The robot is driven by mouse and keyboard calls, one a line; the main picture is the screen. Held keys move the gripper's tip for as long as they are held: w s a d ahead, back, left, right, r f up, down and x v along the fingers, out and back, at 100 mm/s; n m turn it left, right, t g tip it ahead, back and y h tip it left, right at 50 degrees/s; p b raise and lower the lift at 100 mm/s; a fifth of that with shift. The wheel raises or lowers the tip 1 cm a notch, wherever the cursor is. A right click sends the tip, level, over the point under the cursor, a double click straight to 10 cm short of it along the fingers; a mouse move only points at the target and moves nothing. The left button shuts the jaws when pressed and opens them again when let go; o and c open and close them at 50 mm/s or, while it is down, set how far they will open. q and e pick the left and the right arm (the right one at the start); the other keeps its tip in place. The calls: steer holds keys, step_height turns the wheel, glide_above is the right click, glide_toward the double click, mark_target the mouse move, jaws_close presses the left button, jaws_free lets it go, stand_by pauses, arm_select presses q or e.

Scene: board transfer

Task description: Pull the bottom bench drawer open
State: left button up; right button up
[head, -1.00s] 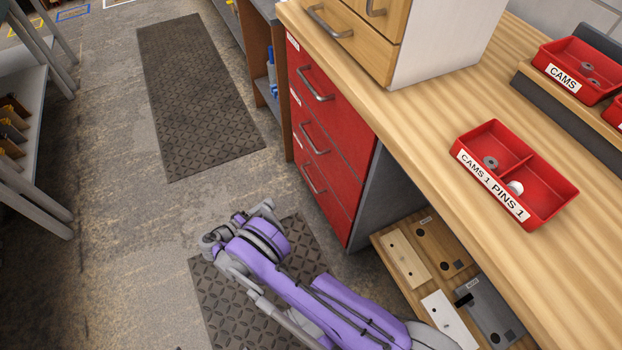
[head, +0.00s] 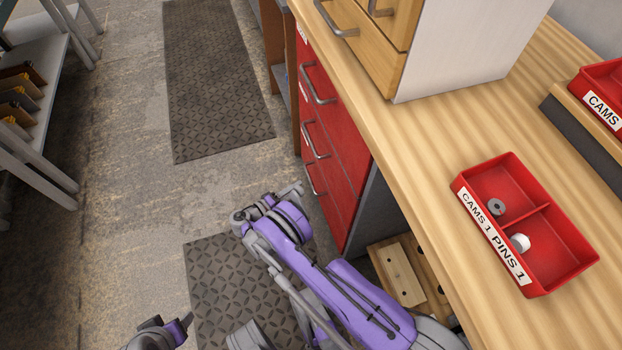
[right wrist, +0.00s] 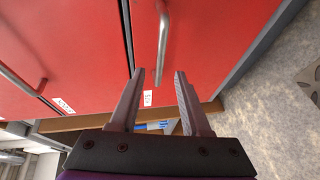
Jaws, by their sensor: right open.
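The red bench drawers stand under the wooden bench top, all shut. The bottom drawer (right wrist: 210,45) has a grey bar handle (head: 313,180), which also shows in the right wrist view (right wrist: 162,45). My right gripper (head: 296,190) is low in front of the bottom drawer. In the right wrist view its two fingers (right wrist: 157,78) are apart, with the handle's near end between their tips and nothing gripped. Contact with the handle cannot be told. Part of my left arm's end (head: 160,335) shows at the bottom edge; its fingers are not clear.
A wooden drawer cabinet (head: 440,50) and a red parts tray (head: 570,245) stand on the bench top (head: 430,130). Dark floor mats (head: 215,80) lie on the open floor to the left. A grey rack (head: 45,100) stands at the far left.

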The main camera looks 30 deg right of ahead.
mark_target(310, 179)
steer(key=b+x, duration=0.1)
steer(key=x, duration=0.6)
steer(key=shift+w+d+f, duration=0.1)
steer(key=shift+d, duration=0.2)
jaws_close()
stand_by(1.0)
